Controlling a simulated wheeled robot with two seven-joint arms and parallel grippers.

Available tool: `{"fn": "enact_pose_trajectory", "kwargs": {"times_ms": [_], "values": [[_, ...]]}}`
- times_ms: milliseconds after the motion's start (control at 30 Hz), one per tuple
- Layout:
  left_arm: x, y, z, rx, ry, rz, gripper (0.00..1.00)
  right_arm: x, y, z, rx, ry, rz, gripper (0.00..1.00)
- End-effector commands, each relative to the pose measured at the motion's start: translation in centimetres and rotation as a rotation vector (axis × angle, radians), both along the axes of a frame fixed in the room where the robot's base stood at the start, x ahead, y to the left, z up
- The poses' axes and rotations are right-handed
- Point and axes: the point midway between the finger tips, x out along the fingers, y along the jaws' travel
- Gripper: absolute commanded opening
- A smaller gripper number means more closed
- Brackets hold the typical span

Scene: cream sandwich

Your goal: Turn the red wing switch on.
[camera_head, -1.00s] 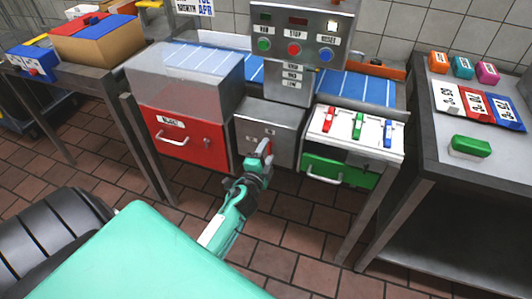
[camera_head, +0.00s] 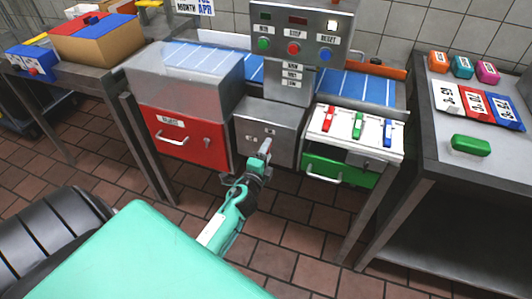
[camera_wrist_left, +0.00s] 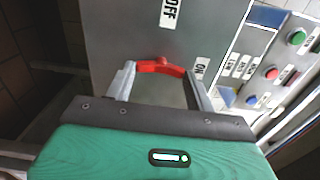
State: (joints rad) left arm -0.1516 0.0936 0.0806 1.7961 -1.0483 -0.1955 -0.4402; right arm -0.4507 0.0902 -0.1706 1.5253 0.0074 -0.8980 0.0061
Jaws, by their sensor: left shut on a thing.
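The red wing switch (camera_wrist_left: 160,68) is on a grey metal panel (camera_wrist_left: 120,30) in the left wrist view. It spans between my two left fingertips, with a small nub on its edge. An OFF label (camera_wrist_left: 169,12) is above it and an ON label (camera_wrist_left: 201,69) is to its right. My left gripper (camera_wrist_left: 160,76) is shut on the switch. In the head view my left gripper (camera_head: 265,150) is at the front of the grey box (camera_head: 275,116), and hand and fingers hide the switch. My right gripper is not in view.
A red drawer (camera_head: 188,138) is left of the box and a green drawer (camera_head: 335,170) is right, below a white panel with red, green and blue levers. A control panel (camera_head: 300,35) with buttons stands above. A side table (camera_head: 500,160) is at right. The floor in front is open.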

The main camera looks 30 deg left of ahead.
Motion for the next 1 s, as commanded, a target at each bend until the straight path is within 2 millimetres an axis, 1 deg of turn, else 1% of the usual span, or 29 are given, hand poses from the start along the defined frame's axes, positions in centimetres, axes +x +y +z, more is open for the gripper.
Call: {"fn": "enact_pose_trajectory", "kwargs": {"times_ms": [33, 67, 133, 167, 433, 567, 667, 733, 800, 1000], "values": [[0.0, -0.1, -0.1, 0.001, 0.002, -0.001, 0.32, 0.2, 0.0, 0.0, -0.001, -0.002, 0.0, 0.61], [0.0, -0.1, -0.1, 0.001, 0.002, -0.001, 0.6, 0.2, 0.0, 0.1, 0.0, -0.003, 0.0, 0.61], [0.0, -0.1, -0.1, 0.001, 0.002, -0.001, 0.74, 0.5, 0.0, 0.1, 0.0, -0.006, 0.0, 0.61], [0.0, -0.1, -0.1, 0.002, 0.001, -0.001, 0.76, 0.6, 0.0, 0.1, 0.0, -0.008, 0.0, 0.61], [-0.1, 0.0, -0.1, 0.0, 0.001, 0.0, 0.76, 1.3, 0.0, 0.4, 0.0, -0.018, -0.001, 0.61], [-0.8, -0.2, -0.2, 0.0, 0.002, 0.0, 0.76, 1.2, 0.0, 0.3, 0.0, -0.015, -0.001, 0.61], [-2.0, -0.5, -0.3, -0.002, 0.003, 0.0, 0.76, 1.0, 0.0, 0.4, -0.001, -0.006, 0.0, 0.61], [-3.2, -0.8, -0.3, -0.002, 0.003, 0.0, 0.76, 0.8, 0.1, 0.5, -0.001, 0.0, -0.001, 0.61], [-4.5, -1.1, -0.3, -0.002, 0.003, 0.0, 0.76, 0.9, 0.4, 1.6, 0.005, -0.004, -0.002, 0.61], [-8.3, -2.0, -0.3, -0.001, 0.004, 0.0, 0.76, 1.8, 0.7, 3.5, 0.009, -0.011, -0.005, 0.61]]}}
